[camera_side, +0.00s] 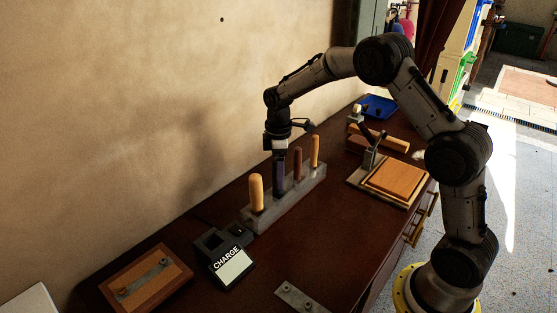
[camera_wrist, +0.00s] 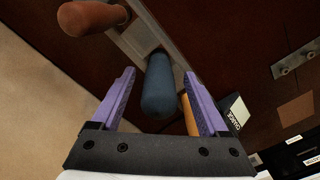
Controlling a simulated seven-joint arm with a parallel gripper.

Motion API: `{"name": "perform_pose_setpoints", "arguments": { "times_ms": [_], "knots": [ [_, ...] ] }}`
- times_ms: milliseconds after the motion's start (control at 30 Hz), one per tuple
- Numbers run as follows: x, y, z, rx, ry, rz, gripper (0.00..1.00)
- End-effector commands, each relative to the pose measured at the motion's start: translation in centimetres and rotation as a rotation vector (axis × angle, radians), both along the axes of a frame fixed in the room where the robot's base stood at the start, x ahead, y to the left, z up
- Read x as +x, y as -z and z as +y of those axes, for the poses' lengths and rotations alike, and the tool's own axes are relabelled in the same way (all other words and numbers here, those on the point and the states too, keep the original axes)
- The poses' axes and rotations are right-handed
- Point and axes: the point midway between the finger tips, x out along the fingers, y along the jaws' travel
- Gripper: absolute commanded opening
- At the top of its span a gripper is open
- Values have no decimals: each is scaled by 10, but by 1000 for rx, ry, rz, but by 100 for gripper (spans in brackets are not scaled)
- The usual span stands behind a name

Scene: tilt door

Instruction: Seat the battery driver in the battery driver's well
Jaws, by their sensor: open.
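A grey rack (camera_side: 262,217) holds several upright handles in a row. A blue handle (camera_wrist: 158,85) stands in it, and no other handle in view is blue. I cannot tell from its look whether it is the battery driver. My gripper (camera_wrist: 158,73) points down over the rack, its purple fingers open, one on each side of the blue handle. In the side view my gripper (camera_side: 280,178) hides most of that handle. A dark charger block (camera_side: 220,242) with a recess and a CHARGE label (camera_side: 231,266) stands in front of the rack. I cannot tell whether this is the well.
A pale wooden handle (camera_side: 256,193) and brown handle (camera_side: 297,163) flank my gripper; an orange handle (camera_side: 315,152) stands at the far end. A wooden board (camera_side: 146,278), metal plate (camera_side: 300,298), clamp fixture (camera_side: 392,180) and blue tray (camera_side: 379,106) are around. The middle tabletop is clear.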

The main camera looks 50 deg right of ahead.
Motion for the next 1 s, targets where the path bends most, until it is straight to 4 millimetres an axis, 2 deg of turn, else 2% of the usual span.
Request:
{"name": "perform_pose_setpoints", "arguments": {
  "times_ms": [167,400,600,800,1000],
  "knots": [
    [1,-26,0,-1,0,-8,78],
    [2,-79,0,-2,0,-11,78],
    [1,-114,0,-1,0,-6,78],
    [1,-133,0,-1,0,-5,78],
    [1,-137,0,-1,0,-5,78]
  ]
}}
